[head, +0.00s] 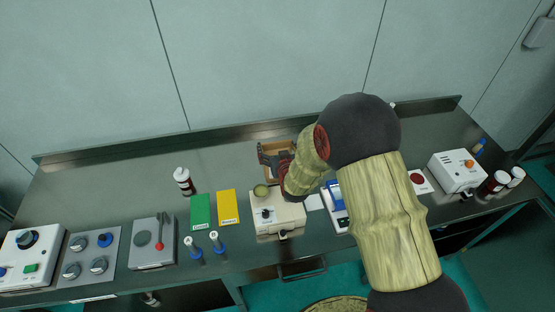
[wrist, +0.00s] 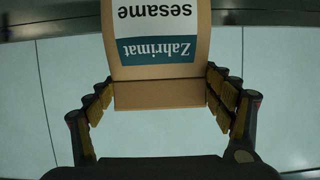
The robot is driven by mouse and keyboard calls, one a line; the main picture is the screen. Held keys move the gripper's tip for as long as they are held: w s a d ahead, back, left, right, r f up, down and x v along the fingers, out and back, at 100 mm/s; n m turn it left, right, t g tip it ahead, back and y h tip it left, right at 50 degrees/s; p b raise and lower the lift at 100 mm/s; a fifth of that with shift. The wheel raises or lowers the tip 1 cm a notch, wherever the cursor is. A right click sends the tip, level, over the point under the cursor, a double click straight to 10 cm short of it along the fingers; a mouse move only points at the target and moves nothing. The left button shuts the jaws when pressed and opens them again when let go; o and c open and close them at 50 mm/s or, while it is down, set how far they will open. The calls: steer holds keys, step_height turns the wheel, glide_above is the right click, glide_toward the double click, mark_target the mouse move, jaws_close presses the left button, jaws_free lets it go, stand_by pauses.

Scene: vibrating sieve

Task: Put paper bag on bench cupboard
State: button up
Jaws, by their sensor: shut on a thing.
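The paper bag (wrist: 161,88) is brown, with a white and teal label reading "Zahrimat sesame", which appears upside down in the wrist view. My gripper (wrist: 160,97) is shut on it, with fingers along its two sides. In the head view the bag (head: 270,149) shows as a small brown shape between the dark fingers of my gripper (head: 275,163), over the rear middle of the bench cupboard (head: 150,185). The bench has a dark metallic top. My arm covers part of the view, and I cannot tell whether the bag touches the bench top.
In front of the bag stands a cream device (head: 277,214). A white device (head: 457,171) stands at the right. The rear left of the top is clear.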

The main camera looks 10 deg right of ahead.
mark_target(276, 155)
steer(key=shift+f, duration=2.1)
steer(key=shift+f, duration=0.2)
steer(key=o, duration=2.1)
steer(key=shift+c, duration=0.2)
steer(key=shift+o, duration=0.2)
steer(key=shift+r, duration=0.1)
